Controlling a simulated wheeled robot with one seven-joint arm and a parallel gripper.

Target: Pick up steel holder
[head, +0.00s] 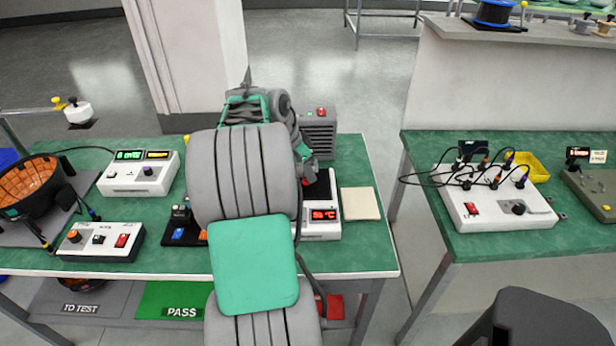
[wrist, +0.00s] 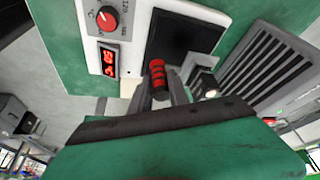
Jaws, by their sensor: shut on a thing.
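The steel holder shows in the wrist view as a short upright piece with a red-and-black banded grip (wrist: 157,75). My gripper (wrist: 158,86) has its two fingers on either side of this grip and is shut on it. Behind it is the dark square plate (wrist: 182,45) of a white unit with a red display. I cannot tell whether the holder touches the plate.
A grey finned box (head: 318,132) stands close behind the white unit. A beige pad (head: 360,203) lies to its right on the green bench (head: 378,245). Control boxes (head: 100,240) and an orange-lined bowl (head: 30,185) are at left. A second bench (head: 480,235) stands right across a gap.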

